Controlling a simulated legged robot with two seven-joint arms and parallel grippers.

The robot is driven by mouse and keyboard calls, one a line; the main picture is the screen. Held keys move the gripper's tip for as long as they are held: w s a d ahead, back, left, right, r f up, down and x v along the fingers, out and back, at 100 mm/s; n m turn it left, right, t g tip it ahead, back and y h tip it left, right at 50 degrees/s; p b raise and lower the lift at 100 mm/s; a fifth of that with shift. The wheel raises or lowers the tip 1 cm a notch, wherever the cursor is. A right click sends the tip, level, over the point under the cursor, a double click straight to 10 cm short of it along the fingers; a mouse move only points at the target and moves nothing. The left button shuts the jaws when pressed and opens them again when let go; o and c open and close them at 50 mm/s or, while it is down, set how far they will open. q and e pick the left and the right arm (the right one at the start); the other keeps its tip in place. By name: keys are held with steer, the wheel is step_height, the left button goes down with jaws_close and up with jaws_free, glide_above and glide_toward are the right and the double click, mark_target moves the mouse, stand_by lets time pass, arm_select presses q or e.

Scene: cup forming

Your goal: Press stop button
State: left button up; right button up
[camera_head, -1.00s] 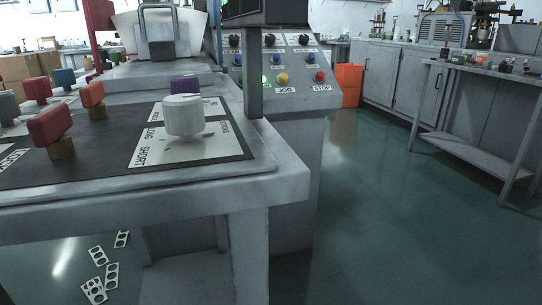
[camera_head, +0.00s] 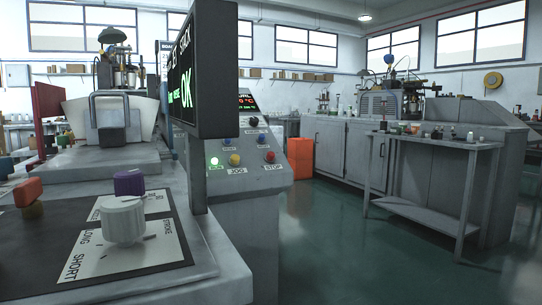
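The red stop button (camera_head: 270,156) sits at the lower right of the sloped grey control panel (camera_head: 258,180), above a "STOP" label. To its left are a yellow button (camera_head: 234,159) over "JOG" and a lit green button (camera_head: 214,161). The panel stands beyond the near machine table, partly hidden by the dark display (camera_head: 207,85) and its post. Neither of my grippers shows in this view.
The near table (camera_head: 205,255) carries a white knob (camera_head: 122,219), a purple knob (camera_head: 129,182) and an orange knob (camera_head: 28,192). An orange box (camera_head: 300,157) stands behind the panel. A metal side table (camera_head: 428,143) is at right. The green floor (camera_head: 340,240) between is clear.

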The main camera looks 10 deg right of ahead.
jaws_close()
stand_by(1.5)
